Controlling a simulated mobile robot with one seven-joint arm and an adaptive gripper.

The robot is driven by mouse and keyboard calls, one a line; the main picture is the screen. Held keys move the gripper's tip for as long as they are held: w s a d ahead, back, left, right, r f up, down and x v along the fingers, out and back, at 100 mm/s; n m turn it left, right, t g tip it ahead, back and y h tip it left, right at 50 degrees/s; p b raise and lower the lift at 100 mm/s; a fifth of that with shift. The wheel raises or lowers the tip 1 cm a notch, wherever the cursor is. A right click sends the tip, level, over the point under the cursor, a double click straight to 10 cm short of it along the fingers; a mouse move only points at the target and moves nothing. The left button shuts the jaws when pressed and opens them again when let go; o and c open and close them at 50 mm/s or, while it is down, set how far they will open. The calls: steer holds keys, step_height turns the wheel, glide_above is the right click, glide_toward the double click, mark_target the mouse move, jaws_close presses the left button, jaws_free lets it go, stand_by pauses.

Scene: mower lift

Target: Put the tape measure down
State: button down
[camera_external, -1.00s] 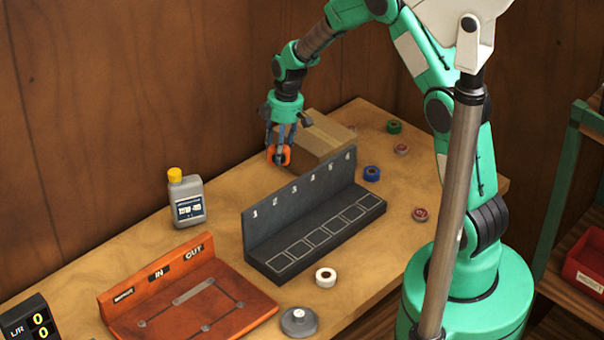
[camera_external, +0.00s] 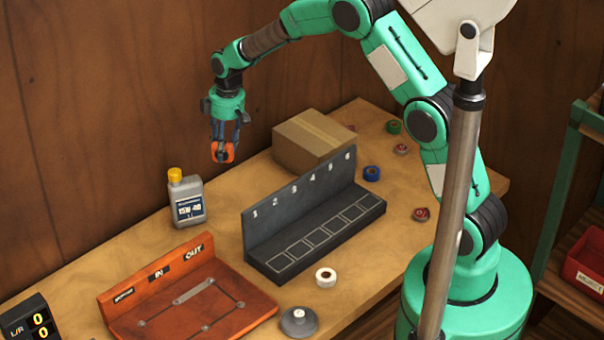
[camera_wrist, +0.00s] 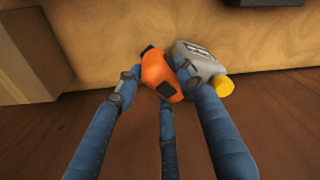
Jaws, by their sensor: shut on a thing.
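The tape measure (camera_external: 223,152) is orange with dark patches. My gripper (camera_external: 225,143) is shut on it and holds it in the air, above the back part of the workbench. In the wrist view, the orange tape measure (camera_wrist: 160,75) sits between the blue fingers of my gripper (camera_wrist: 155,82), somewhat tilted. The bench surface (camera_wrist: 110,35) lies beyond it, with a gap that I cannot judge exactly.
A grey bottle with a yellow cap (camera_external: 188,200) stands near, left of and below my gripper in the picture. A cardboard box (camera_external: 312,140), a dark numbered rack (camera_external: 300,205) and an orange IN/OUT board (camera_external: 190,305) stand on the bench. Tape rolls lie on the right.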

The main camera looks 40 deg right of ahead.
steer(key=w+a+m+b, duration=0.1)
steer(key=w+a+m, duration=0.15)
steer(key=a, duration=1.45)
steer(key=w+a+m+b, duration=0.1)
steer(key=w+a, duration=0.3)
steer(key=a, duration=1.3)
step_height(320, 180, down, 12)
steer(key=shift+r, duration=0.25)
steer(key=shift+n, duration=0.25)
steer(key=shift+f, duration=3.1)
steer(key=shift+d, duration=0.1)
steer(key=shift+f, duration=1.85)
steer(key=shift+f, duration=0.15)
